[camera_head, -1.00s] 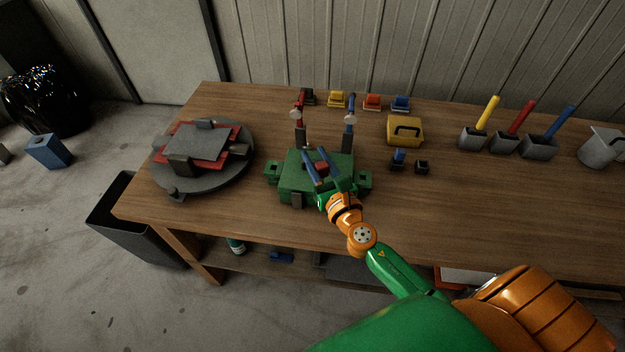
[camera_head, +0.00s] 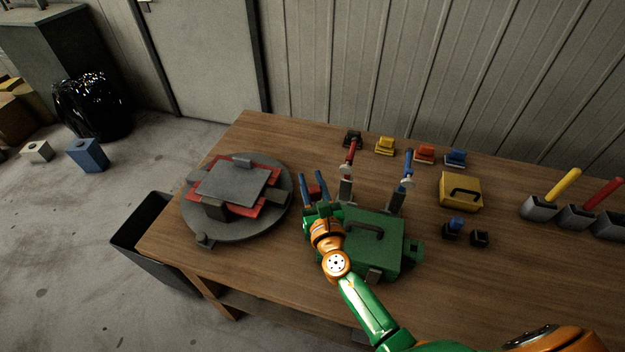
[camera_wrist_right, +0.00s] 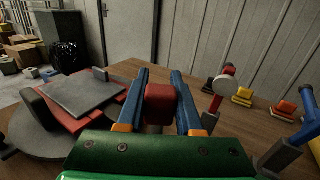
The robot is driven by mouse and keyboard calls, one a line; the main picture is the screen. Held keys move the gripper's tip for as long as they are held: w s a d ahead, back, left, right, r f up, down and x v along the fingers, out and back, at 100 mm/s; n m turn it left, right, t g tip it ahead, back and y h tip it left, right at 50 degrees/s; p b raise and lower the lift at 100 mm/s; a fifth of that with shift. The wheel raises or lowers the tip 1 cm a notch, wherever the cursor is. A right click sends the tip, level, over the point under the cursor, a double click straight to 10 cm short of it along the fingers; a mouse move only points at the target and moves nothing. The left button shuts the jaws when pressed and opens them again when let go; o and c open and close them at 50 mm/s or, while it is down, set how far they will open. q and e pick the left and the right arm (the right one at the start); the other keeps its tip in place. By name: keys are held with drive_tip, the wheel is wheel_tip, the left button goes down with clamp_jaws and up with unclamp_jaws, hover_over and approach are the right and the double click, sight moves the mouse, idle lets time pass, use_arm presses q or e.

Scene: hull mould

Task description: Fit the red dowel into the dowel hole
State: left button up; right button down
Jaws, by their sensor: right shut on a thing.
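My right gripper (camera_head: 313,178) is shut on the red dowel (camera_head: 315,190), above the table between the round grey mould and the green case. The right wrist view shows the dowel (camera_wrist_right: 160,100) as a dark red block between my two blue fingers (camera_wrist_right: 160,80). The grey mould (camera_head: 280,177) carries a red plate (camera_head: 268,209) with a grey plate (camera_head: 232,183) on top. It also shows at the left of the wrist view (camera_wrist_right: 35,150). I cannot make out the dowel hole. My left gripper is not in view.
The green case (camera_head: 372,238) stands right of my gripper, with a red-handled clamp (camera_head: 348,165) and a blue-handled clamp (camera_head: 406,170) behind it. A small dark block (camera_head: 480,238) stands beside a blue-topped one (camera_head: 456,224). A yellow case (camera_head: 460,188) is further back.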

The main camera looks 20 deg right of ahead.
drive_tip(key=f+b, duration=0.2)
drive_tip(key=f, duration=0.1)
drive_tip(key=f+b, duration=0.3)
drive_tip(key=shift+w, duration=0.3)
drive_tip(key=shift+f+b, duration=1)
drive_tip(key=shift+b, duration=0.1)
idle(1.2)
drive_tip(key=shift+r+p, duration=0.75)
drive_tip(key=shift+r, duration=0.05)
drive_tip(key=shift+f+b, duration=1)
idle(0.7)
drive_tip(key=c, duration=0.5)
unclamp_jaws()
